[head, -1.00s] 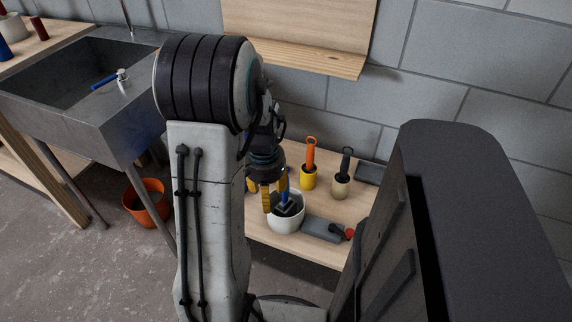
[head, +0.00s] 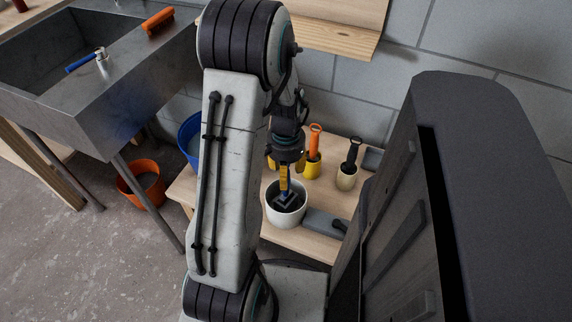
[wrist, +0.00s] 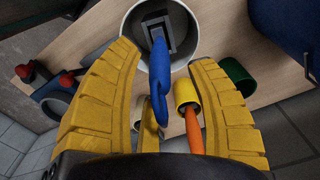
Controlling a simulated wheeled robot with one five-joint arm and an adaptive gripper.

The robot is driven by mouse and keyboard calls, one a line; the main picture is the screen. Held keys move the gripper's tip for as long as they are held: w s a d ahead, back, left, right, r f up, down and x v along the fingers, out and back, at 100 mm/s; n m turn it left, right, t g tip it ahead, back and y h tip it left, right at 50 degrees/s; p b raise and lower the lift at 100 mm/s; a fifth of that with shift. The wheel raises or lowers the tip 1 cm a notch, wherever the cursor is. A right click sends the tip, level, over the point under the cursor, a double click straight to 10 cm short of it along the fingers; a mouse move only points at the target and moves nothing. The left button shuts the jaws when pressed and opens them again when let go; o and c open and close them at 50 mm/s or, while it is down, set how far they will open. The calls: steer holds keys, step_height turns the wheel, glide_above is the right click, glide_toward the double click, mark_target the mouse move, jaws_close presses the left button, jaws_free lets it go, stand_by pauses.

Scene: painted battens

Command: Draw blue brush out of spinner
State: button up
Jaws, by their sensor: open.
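The blue brush handle (wrist: 158,80) stands up out of a white round pot, the spinner (wrist: 190,22), in the wrist view. A grey square frame (wrist: 155,30) shows inside the pot around the foot of the brush. The brush's lower end is hidden in the pot.
An orange-handled brush in a yellow cup (head: 314,166) and a black-handled one in a beige cup (head: 346,178) stand behind the pot. A grey tool (head: 325,222) lies right of it. A blue bucket (head: 188,138) is at the left; a green cup (wrist: 236,75) shows in the wrist view.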

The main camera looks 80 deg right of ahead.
steer(key=shift+f, duration=1.5)
jaws_close()
steer(key=shift+r, duration=0.25)
steer(key=shift+r+p, duration=2.95)
steer(key=shift+r, duration=0.95)
steer(key=shift+r+p, duration=1.1)
steer(key=shift+r, duration=0.4)
